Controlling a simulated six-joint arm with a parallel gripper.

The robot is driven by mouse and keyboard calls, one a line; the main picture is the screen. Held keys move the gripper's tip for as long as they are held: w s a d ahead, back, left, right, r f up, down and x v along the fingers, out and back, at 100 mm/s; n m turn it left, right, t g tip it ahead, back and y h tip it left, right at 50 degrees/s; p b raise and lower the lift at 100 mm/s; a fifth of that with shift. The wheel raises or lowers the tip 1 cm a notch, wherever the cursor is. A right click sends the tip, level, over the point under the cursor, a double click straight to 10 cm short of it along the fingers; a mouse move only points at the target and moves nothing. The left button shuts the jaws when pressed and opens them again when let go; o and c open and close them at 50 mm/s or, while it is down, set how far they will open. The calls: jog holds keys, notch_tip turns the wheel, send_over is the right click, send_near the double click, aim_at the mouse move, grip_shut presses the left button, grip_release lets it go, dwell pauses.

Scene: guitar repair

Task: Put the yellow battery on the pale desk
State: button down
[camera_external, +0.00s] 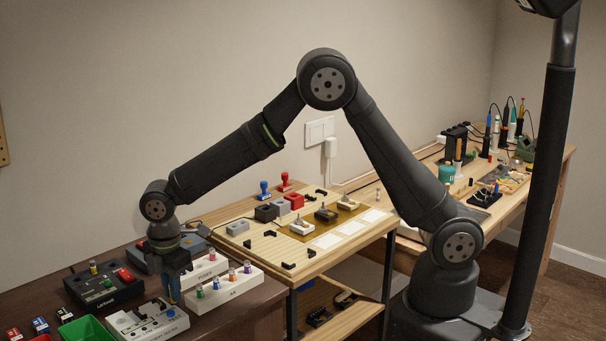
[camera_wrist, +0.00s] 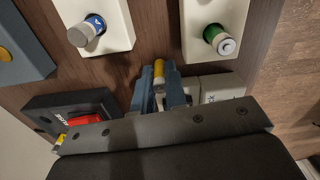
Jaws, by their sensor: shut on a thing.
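My gripper (camera_external: 174,290) points down over the dark brown desk at the left, close to the white device with a blue knob. In the wrist view its blue-grey fingers (camera_wrist: 160,85) are shut on the yellow battery (camera_wrist: 159,69), whose yellow end shows between them. In the external view the battery is hidden by the fingers, and I cannot tell whether its lower end touches anything. The pale desk (camera_external: 270,265) is light wood and stands to the right of the dark desk.
White battery holders (camera_external: 240,288) with several upright batteries stand right beside my gripper. A black device (camera_external: 105,290) with a red button and a green bin (camera_external: 85,331) lie to the left. The pale desk carries small blocks, stamps, black brackets and white cards.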

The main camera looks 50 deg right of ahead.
jog(key=shift+r, duration=0.7)
notch_tip(320, 180, up, 3)
jog(key=shift+f, duration=0.1)
jog(key=w+d+r, duration=0.2)
jog(key=d+r, duration=0.4)
jog(key=d, duration=0.5)
jog(key=shift+w+d+r, duration=0.2)
jog(key=shift+w+r, duration=0.15)
jog(key=shift+w, duration=0.05)
